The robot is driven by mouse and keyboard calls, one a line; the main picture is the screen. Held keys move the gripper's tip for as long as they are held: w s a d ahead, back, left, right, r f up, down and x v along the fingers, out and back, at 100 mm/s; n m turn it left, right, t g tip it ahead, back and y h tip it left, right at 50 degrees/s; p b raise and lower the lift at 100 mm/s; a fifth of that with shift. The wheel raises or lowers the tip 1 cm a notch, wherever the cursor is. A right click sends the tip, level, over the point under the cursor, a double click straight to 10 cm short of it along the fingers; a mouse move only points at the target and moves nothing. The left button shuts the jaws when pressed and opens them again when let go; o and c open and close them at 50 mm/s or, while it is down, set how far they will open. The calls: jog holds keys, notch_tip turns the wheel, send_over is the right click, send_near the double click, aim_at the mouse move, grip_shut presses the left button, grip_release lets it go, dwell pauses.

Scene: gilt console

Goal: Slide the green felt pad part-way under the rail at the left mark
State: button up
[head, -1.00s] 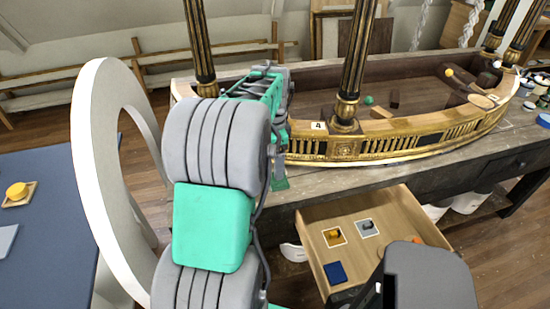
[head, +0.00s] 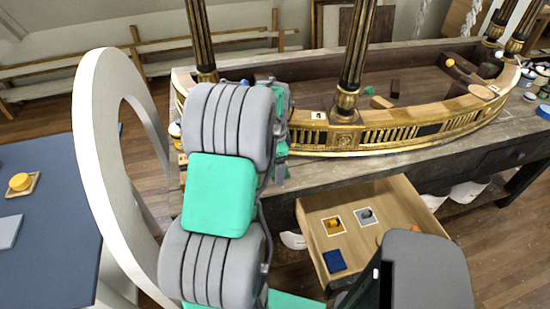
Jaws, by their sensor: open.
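The rail is the gilt, fluted front (head: 390,132) of the curved console on the workbench. A small white card (head: 318,115) with a dark figure stands on its top edge, left of the middle column; I cannot tell whether it is the left mark. I cannot make out the green felt pad. A small round green thing (head: 369,91) lies inside the console tray, but it does not look like a flat pad. My arm rises in front of the console's left part and hides the rail and bench there.
An open drawer (head: 315,215) juts out below the bench, holding a dark blue square (head: 334,261) and two framed small pieces. A large white ring (head: 92,160) stands at left, beside a blue table (head: 50,240). Gilt columns (head: 354,60) rise from the rail.

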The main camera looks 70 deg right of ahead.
jog(key=shift+c, duration=0.2)
jog(key=c, duration=1.4)
jog(key=shift+d, duration=0.1)
